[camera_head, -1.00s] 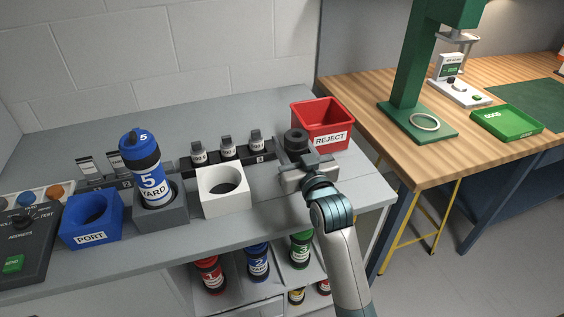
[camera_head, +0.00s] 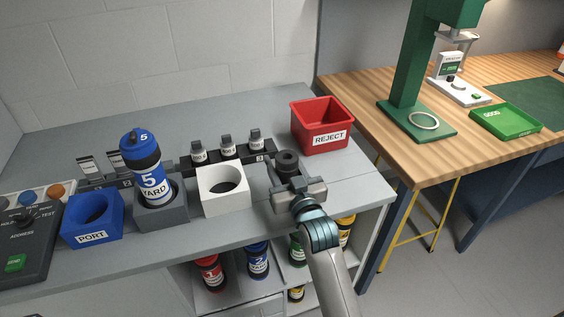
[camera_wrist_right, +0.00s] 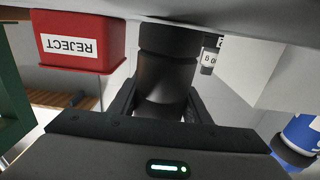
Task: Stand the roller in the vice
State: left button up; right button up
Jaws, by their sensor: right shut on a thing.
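In the right wrist view the black roller (camera_wrist_right: 165,75) sits between the two dark fingers (camera_wrist_right: 160,104). I cannot tell whether its base touches the bench. No vice can be made out in these views. My left gripper is not in view.
A red REJECT bin (camera_head: 320,136) stands behind right. To the left are a white holed block (camera_head: 224,204), a grey holder (camera_head: 160,216) with a blue tube (camera_head: 150,175), and a blue PORT block (camera_head: 91,237). A rack (camera_head: 228,157) of small pieces stands behind.

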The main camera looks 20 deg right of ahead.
jog(key=shift+f, duration=0.1)
jog(key=shift+f, duration=0.15)
jog(key=o, duration=1.2)
